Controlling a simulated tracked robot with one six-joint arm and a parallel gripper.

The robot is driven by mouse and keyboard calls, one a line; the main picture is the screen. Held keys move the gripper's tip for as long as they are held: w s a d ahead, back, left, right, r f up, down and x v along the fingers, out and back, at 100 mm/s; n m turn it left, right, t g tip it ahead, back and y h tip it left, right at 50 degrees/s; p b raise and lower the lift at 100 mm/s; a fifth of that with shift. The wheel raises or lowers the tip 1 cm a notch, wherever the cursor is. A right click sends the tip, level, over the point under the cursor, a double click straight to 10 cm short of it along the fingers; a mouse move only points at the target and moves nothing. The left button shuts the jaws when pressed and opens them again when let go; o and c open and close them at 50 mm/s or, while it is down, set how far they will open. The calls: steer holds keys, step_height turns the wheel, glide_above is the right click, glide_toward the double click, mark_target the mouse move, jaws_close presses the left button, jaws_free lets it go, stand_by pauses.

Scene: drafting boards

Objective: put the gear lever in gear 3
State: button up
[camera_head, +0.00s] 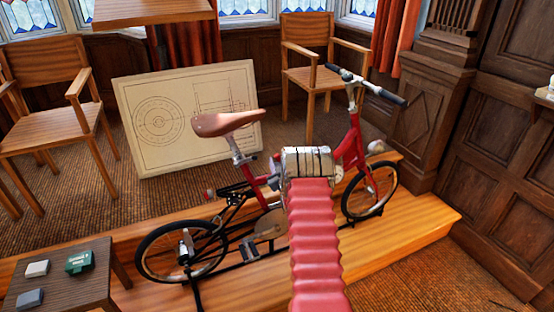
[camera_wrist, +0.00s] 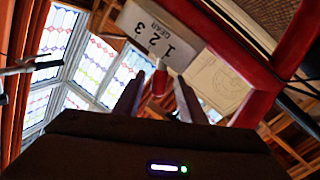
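In the head view the red bicycle (camera_head: 350,150) stands on a wooden platform; my arm hides the lever and the gripper there.
A drawing board (camera_head: 180,115) leans behind the bicycle, with wooden chairs (camera_head: 310,70) around. Panelled wall closes the right. The bicycle's red tubes pass close to my gripper.

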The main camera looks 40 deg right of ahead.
steer(key=shift+w+d, duration=0.35)
steer(key=shift+w, duration=0.3)
steer(key=shift+c, duration=0.5)
jaws_close()
steer(key=shift+a, duration=0.1)
